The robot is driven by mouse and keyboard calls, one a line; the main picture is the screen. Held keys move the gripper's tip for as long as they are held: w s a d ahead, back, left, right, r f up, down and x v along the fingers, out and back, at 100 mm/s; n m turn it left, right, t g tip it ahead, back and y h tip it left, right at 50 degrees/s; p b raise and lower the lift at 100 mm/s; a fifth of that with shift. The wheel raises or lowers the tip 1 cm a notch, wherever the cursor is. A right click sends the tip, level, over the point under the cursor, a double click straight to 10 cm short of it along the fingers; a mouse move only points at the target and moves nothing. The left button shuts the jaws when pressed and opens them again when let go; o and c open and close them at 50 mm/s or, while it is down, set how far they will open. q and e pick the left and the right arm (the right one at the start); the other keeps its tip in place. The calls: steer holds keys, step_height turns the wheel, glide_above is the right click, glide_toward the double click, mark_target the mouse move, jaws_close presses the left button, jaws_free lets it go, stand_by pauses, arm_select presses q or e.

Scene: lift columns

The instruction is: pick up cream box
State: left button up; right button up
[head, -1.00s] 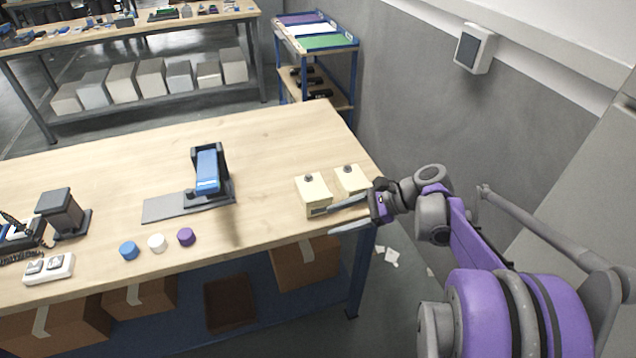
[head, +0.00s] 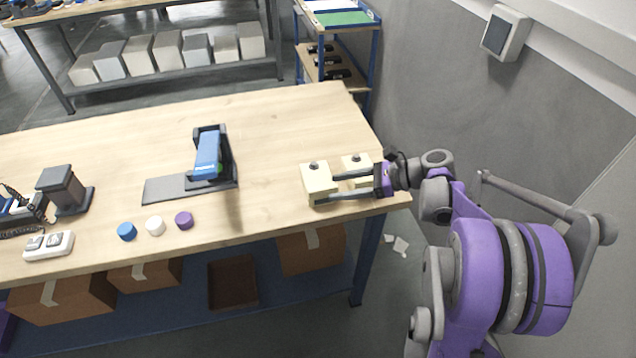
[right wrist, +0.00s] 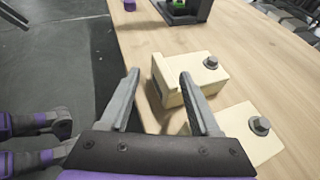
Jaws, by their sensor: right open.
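Two cream boxes with a dark knob on top stand close together near the table's right end. The left cream box (head: 317,181) also shows in the right wrist view (right wrist: 178,78). The right cream box (head: 357,163) lies at the lower right of the wrist view (right wrist: 244,140). My right gripper (head: 326,187) is open, coming in from the right, with its fingertips at the left box. In the wrist view its right finger (right wrist: 160,76) overlaps that box and the left finger is clear of it. Contact cannot be told. My left gripper is not in view.
Cartons sit on the shelf below. A grey wall stands at right. The table's middle back is clear.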

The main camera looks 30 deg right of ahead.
mark_target(317, 189)
steer(key=x, duration=0.4)
steer(key=shift+w+a, duration=0.2)
steer(key=shift+a, duration=0.1)
steer(key=shift+r, duration=0.1)
jaws_close()
stand_by(1.0)
